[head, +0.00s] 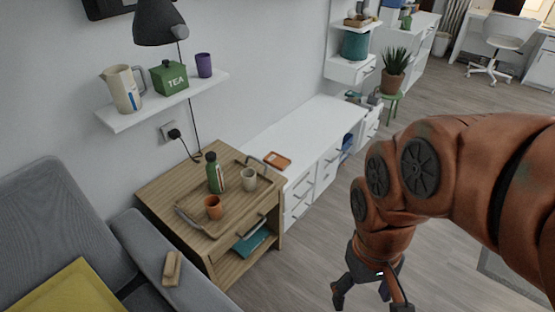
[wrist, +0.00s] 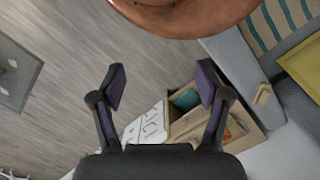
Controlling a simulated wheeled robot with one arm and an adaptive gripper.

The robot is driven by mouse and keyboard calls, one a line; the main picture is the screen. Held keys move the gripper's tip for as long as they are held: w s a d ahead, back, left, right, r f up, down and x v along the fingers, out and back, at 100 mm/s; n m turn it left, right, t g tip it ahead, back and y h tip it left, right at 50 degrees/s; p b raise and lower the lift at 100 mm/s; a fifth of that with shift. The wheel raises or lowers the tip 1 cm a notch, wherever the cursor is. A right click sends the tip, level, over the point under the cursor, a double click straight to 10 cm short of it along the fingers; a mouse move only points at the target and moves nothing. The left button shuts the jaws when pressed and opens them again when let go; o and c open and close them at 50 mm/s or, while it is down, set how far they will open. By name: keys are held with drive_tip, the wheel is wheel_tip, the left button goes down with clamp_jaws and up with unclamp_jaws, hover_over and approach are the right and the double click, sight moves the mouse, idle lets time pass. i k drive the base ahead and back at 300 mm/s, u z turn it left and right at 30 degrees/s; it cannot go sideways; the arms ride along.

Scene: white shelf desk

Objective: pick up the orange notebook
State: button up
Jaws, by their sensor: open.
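A small flat orange item, which looks like the orange notebook (head: 277,160), lies on the near left end of the low white shelf desk (head: 312,130), close to the wooden side table. I cannot make it out in the wrist view. My gripper (head: 371,298) is at the bottom of the head view, in front of the desk and well apart from the notebook. In the wrist view my gripper (wrist: 162,84) has its two fingers spread wide with nothing between them.
A wooden side table (head: 150,187) holds a tray with a green bottle (head: 215,173), an orange cup (head: 213,207) and a beige cup (head: 249,180). A grey sofa (head: 60,220) stands at the left. The wooden floor (head: 310,235) before the desk is clear.

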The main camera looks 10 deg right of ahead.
sight(280, 162)
drive_tip(key=u, duration=0.05)
drive_tip(key=k, duration=0.45)
drive_tip(key=z, duration=0.75)
drive_tip(key=i, duration=1.9)
drive_tip(key=u, duration=2.15)
